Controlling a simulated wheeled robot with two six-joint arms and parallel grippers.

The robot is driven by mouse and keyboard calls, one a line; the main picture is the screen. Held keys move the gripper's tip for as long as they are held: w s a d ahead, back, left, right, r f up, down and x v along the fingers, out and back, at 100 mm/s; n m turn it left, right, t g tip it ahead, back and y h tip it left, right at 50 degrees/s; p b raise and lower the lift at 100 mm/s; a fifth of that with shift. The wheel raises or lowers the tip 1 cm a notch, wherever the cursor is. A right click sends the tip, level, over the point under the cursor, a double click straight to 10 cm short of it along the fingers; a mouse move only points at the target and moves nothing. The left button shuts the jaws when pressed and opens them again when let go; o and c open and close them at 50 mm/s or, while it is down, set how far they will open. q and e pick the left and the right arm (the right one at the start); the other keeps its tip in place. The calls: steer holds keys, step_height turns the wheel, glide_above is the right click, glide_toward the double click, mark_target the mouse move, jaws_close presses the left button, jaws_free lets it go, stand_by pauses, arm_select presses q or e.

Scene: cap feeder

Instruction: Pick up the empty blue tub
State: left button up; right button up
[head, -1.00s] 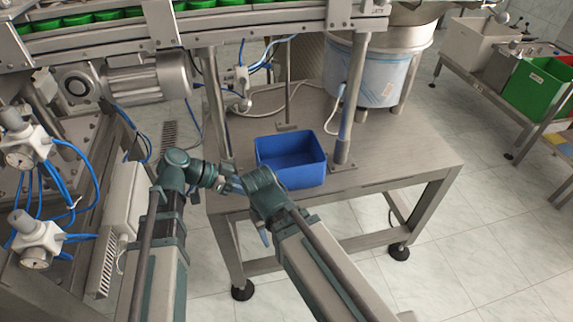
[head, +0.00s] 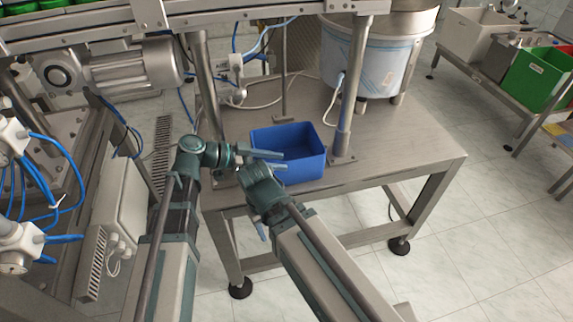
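The blue tub (head: 305,168) stands upright on the metal table, near its front edge. Its inside looks empty. My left gripper (head: 281,161) reaches in from the left, its two fingers apart, one above the other in the picture. The fingers overlap the left side of the tub; I cannot tell whether they touch it or whether the wall is between them. My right arm's wrist is just in front of the tub's left corner and hides part of it. The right gripper is mostly hidden behind its own wrist; only a bluish tip (head: 262,231) shows below.
The metal table (head: 400,150) is clear right of the tub. A table post (head: 344,115) rises close to the tub's right side, and a large round feeder bowl (head: 372,62) stands behind. A motor (head: 125,72) and cables are at the left. Green and white bins stand far right.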

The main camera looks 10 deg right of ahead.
mark_target(293, 162)
arm_select(q)
steer(key=shift+d+f, duration=0.15)
steer(key=shift+d, duration=0.15)
steer(key=x, duration=0.1)
steer(key=b+x, duration=0.1)
steer(key=x, duration=0.1)
steer(key=b+x, duration=0.1)
steer(key=shift+w+d+f, duration=0.2)
steer(key=shift+w, duration=0.2)
steer(key=shift+d, duration=0.35)
jaws_close()
stand_by(0.7)
